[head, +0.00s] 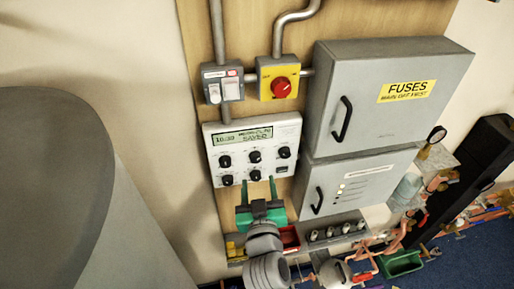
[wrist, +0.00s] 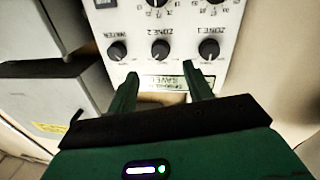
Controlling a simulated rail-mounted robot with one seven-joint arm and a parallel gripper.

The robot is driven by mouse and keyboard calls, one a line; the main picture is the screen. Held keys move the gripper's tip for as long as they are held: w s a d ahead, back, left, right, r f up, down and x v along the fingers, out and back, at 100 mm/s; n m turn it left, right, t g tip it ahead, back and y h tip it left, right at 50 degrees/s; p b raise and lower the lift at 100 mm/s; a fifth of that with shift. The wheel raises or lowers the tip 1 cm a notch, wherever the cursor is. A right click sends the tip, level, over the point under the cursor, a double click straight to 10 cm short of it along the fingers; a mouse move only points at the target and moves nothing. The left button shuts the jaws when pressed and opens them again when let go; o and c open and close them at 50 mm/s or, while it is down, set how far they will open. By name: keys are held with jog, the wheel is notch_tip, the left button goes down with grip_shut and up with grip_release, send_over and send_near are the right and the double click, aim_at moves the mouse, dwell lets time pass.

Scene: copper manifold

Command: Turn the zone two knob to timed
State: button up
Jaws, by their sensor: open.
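The zone two knob (head: 255,156) is a small black dial in the middle of the upper row on the white control panel (head: 293,131). In the wrist view, where the panel appears upside down, the zone two knob (wrist: 160,49) sits between the zone 1 and water knobs, beside its printed label. Its exact pointer setting is too small to read. My green gripper (head: 258,181) is open and empty in front of the panel's lower part. In the wrist view my gripper (wrist: 160,78) has its fingers spread either side of the zone two column, apart from the knob.
The zone 1 knob (wrist: 208,49) and water knob (wrist: 116,50) flank it closely. A yellow box with a red switch (head: 281,87) is above, and grey cabinets (head: 370,95) stand right. Bins and clutter lie below.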

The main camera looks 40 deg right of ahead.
aim_at(256, 161)
jog(key=p+x, duration=0.1)
jog(key=x, duration=0.6)
jog(key=shift+w, duration=0.1)
jog(key=c, duration=1)
jog(key=shift+n, duration=0.3)
jog(key=n+b, duration=0.1)
jog(key=n, duration=0.2)
jog(key=shift+n+t, duration=0.6)
jog(key=shift+n, duration=2.1)
